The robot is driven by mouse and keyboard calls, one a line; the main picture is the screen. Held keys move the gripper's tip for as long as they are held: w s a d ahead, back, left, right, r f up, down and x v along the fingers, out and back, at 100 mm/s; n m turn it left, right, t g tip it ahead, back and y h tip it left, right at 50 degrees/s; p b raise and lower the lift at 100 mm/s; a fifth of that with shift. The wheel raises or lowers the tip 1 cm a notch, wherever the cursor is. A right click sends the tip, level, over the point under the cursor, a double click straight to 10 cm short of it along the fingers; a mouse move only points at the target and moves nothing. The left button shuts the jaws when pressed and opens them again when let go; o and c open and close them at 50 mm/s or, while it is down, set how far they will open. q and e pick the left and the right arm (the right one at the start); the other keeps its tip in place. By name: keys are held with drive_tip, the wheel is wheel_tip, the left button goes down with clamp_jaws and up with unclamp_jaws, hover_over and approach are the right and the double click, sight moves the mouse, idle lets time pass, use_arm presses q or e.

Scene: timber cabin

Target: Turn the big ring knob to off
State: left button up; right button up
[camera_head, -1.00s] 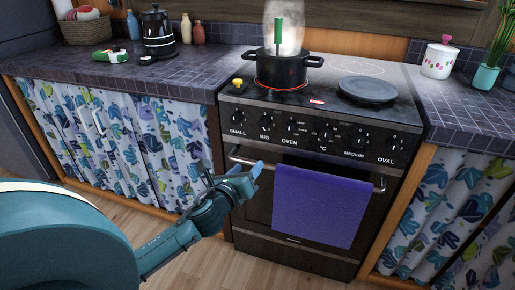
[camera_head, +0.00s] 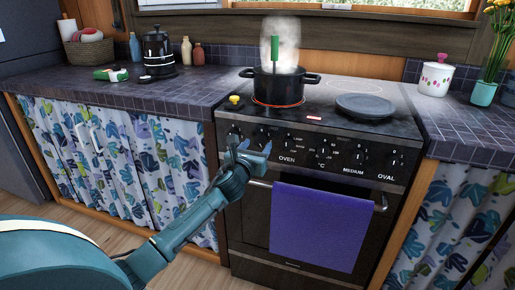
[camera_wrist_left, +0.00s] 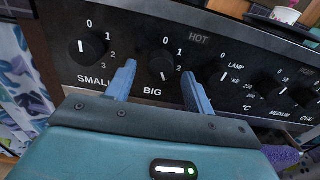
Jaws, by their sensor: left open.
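The BIG knob (camera_wrist_left: 160,65) is a round black knob on the dark stove panel, with 0 above it and 1 at its upper right. Its pale mark appears to point downward, away from the 0. My left gripper (camera_head: 254,151) is open in front of the panel. In the left wrist view its blue fingers (camera_wrist_left: 159,72) stand on either side of the BIG knob; I cannot tell whether they touch it. The knob also shows just above the fingers in the head view (camera_head: 262,134). My right gripper is not in view.
The SMALL knob (camera_wrist_left: 88,48) is close on the left and the oven knob (camera_wrist_left: 224,73) on the right. A steaming black pot (camera_head: 279,84) stands on a glowing red ring. The oven handle holds a purple towel (camera_head: 318,225) below. A grey lid-like disc (camera_head: 365,105) lies on the hob.

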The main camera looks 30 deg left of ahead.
use_arm(q)
drive_tip(key=shift+w+a, duration=0.15)
drive_tip(key=shift+w, duration=0.55)
drive_tip(key=shift+c, duration=0.3)
drive_tip(key=c, duration=0.9)
